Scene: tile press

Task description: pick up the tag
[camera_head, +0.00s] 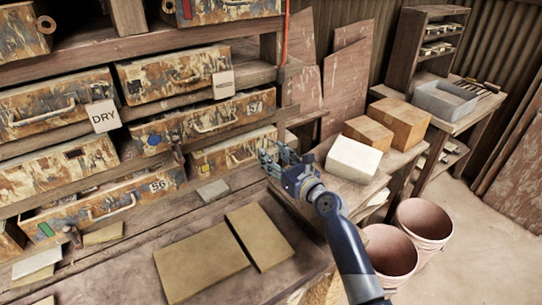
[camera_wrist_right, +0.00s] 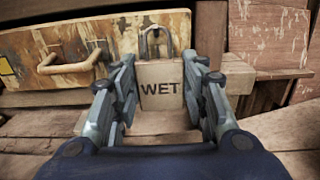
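A pale tag marked WET (camera_wrist_right: 161,88) stands upright straight ahead in the right wrist view, with a dark metal loop at its top. My right gripper (camera_head: 277,158) reaches to the shelf edge at the right end of the drawers. Its fingers stand apart on both sides of the tag in the wrist view, with a narrow gap showing at each side. In the head view the gripper hides the WET tag. Two other tags hang on drawers there: one marked DRY (camera_head: 103,115) and a smaller one (camera_head: 223,84) with unclear lettering. My left gripper is not in view.
A drawer with a handle (camera_wrist_right: 75,60) is left of the tag. Flat tan slabs (camera_head: 200,266) lie on the bench below. A white block (camera_head: 353,159) and wooden blocks (camera_head: 405,121) stand right of the gripper. Pinkish buckets (camera_head: 390,252) stand on the floor.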

